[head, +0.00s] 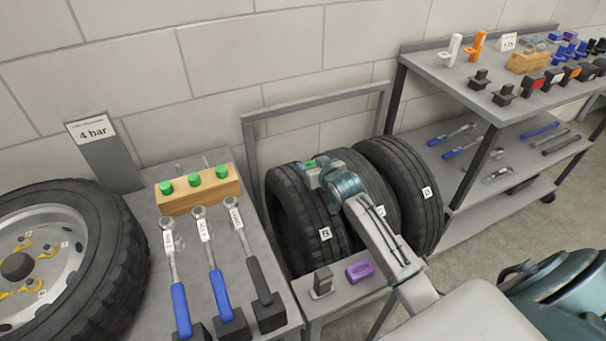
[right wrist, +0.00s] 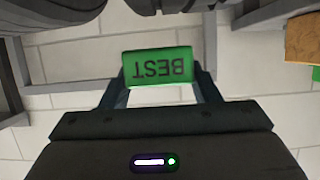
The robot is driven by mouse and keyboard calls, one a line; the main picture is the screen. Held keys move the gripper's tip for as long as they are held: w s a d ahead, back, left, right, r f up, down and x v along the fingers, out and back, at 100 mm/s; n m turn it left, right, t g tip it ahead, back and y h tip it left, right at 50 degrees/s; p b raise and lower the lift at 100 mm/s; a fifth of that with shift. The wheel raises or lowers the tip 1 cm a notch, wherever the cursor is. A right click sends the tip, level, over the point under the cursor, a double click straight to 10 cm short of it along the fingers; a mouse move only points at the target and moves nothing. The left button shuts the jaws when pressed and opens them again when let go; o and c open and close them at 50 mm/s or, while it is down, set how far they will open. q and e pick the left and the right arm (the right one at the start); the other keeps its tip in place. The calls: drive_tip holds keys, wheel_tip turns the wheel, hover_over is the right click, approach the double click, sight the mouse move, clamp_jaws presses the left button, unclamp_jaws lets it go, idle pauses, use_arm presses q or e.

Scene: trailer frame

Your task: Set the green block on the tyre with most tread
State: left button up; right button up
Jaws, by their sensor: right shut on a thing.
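Three black tyres stand upright side by side in a grey rack. The left tyre (head: 289,213) has label B, the middle tyre (head: 377,185) is partly hidden by my right arm, and the right tyre (head: 408,190) has a label that looks like D. My right gripper (head: 313,168) is over the top of the left tyre, shut on the green block (head: 309,163). In the right wrist view the green block (right wrist: 158,66) sits between the fingertips, its word BEST upside down. I cannot tell whether it touches the tyre. My left gripper is not in view.
A black block (head: 322,281) and a purple block (head: 360,271) lie on the ledge before the rack. Torque wrenches and a wooden holder (head: 198,192) with green pegs are on the left bench. A wheel stands far left; a shelf (head: 465,82) is right.

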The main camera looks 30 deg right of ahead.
sight(303, 185)
drive_tip(key=a, duration=0.3)
drive_tip(key=shift+w+a+f, duration=0.1)
drive_tip(key=shift+w+f, duration=0.05)
drive_tip(key=shift+w, duration=0.1)
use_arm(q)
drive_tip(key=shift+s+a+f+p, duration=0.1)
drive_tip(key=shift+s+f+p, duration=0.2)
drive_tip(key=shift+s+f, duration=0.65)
use_arm(e)
drive_tip(key=shift+f, duration=1.75)
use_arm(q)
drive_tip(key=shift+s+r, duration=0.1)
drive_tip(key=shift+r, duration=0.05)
use_arm(e)
drive_tip(key=shift+f, duration=0.15)
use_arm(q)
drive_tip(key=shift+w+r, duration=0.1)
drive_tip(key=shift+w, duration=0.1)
use_arm(e)
drive_tip(key=o, duration=1)
